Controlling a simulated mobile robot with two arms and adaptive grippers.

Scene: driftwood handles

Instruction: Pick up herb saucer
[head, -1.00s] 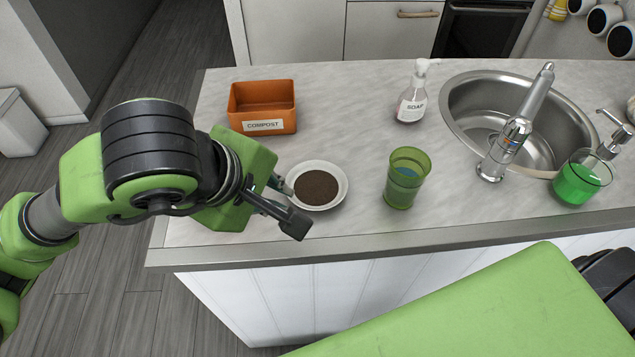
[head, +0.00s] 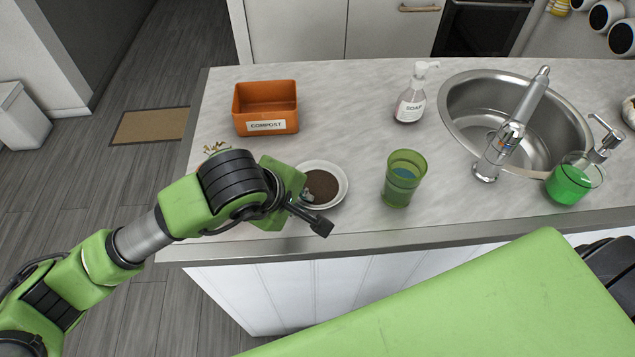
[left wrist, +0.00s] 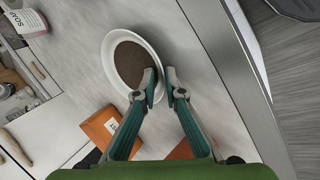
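The herb saucer (head: 335,181) is a small white dish with dark brown soil, flat on the counter near its front edge. My left gripper (head: 312,208) is at its near left side and partly covers it in the head view. In the left wrist view the saucer (left wrist: 112,45) lies just beyond the fingertips. My left gripper (left wrist: 162,75) has a narrow gap between its tips there; one tip overlaps the soil side and the other is outside the rim. Whether they touch the rim is unclear. My right gripper is not in view.
An orange compost bin (head: 265,108) stands behind the saucer. A green cup (head: 402,180) stands to its right. A plant (head: 216,147) is partly hidden behind my left arm.

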